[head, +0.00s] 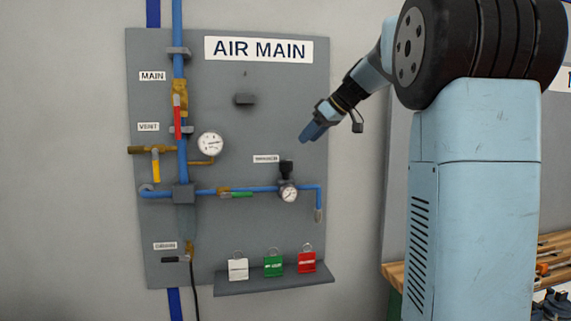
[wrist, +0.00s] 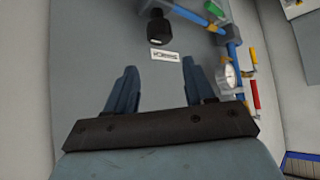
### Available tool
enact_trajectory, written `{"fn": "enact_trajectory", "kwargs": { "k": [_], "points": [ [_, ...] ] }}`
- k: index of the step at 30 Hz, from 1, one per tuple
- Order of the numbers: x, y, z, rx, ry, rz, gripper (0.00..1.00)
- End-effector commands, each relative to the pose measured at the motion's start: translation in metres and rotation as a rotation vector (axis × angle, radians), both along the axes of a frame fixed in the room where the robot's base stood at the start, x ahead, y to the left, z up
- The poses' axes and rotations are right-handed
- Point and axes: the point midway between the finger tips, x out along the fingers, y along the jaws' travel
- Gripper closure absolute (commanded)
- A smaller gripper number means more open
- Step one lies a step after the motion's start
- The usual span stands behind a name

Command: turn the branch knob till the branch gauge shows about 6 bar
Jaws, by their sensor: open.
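The black branch knob (head: 286,168) sticks out from the grey panel beside a small white label (head: 266,159). The round white branch gauge (head: 288,194) sits just below the knob; its needle is too small to read. My gripper (head: 305,138) is above and a little right of the knob in the head view, apart from it. In the wrist view my gripper (wrist: 158,82) is open with nothing between its fingers. The knob (wrist: 158,28) lies beyond the fingertips there, with the label (wrist: 165,55) between. I cannot make out the branch gauge in the wrist view.
A larger gauge (head: 210,144), a red handle (head: 177,117), a yellow handle (head: 155,166) and a green handle (head: 236,195) are on the pipework at left. A shelf (head: 275,284) with white, green and red tags is below. The panel around my gripper is mostly clear.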

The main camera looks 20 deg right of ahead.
Motion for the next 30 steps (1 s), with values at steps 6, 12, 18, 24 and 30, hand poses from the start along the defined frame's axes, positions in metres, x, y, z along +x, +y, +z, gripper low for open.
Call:
{"fn": "enact_trajectory", "kwargs": {
  "k": [6,12,18,24,30],
  "points": [
    [0.018,0.017,-0.025,0.001,0.003,0.001,0.46],
    [0.037,0.033,-0.05,0.001,0.003,0.0,0.46],
    [0.054,0.048,-0.073,0.001,0.003,0.0,0.46],
    [0.065,0.058,-0.087,0.0,0.003,-0.001,0.46],
    [0.069,0.06,-0.092,0.0,0.001,-0.001,0.46]
  ]
}}
